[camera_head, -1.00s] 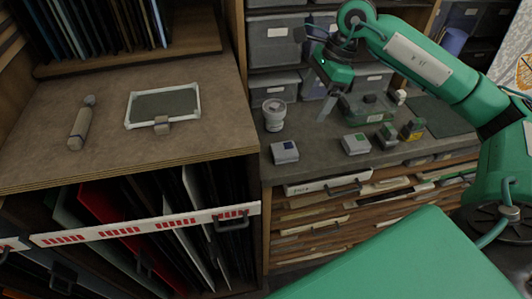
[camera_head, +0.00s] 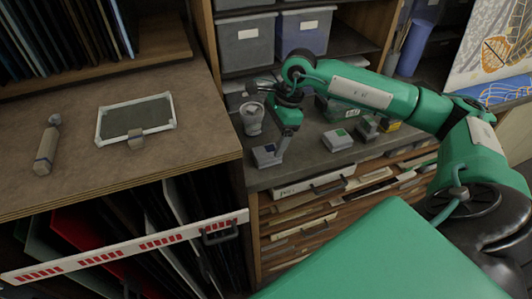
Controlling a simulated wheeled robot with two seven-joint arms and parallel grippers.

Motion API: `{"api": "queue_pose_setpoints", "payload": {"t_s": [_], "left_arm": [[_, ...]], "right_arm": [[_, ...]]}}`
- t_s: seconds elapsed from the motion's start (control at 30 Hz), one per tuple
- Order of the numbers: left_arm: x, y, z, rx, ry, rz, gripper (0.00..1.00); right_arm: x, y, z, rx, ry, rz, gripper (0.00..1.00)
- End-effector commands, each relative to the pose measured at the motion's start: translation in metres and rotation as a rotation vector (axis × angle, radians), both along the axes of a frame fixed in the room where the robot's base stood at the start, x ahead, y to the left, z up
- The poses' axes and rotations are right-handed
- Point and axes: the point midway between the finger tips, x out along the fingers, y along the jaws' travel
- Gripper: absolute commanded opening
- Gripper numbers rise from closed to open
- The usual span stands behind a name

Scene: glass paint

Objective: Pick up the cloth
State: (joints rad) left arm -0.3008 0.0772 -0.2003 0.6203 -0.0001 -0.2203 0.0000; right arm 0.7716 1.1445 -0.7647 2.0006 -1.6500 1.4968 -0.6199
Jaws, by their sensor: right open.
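I cannot make out a cloth for certain in the head view. My right gripper (camera_head: 279,159) points down over the grey worktop, seen nearly side-on. It is open, and its fingertips are at the right edge of a small grey box with a blue top (camera_head: 265,157). I cannot tell whether they touch it. My right arm hides part of the worktop behind it. My left gripper is out of view.
A white cup (camera_head: 252,118) stands behind the blue-topped box. A framed panel (camera_head: 135,118) and a capped cylinder (camera_head: 47,148) lie on the left bench. Grey bins (camera_head: 246,45) stand behind.

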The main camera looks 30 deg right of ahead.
Motion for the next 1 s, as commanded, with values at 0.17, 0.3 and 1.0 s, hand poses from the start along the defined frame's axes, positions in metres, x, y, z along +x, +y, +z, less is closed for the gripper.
{"api": "queue_pose_setpoints", "payload": {"t_s": [0.17, 0.3, 1.0], "left_arm": [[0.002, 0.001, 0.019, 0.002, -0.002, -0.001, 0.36], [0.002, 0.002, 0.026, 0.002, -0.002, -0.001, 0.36], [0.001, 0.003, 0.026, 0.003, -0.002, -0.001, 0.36]], "right_arm": [[-0.002, 0.009, -0.016, -0.001, 0.004, 0.000, 0.80], [-0.001, 0.015, -0.036, 0.001, 0.004, 0.000, 0.80], [0.000, 0.017, -0.046, -0.001, 0.000, 0.000, 0.32]]}}
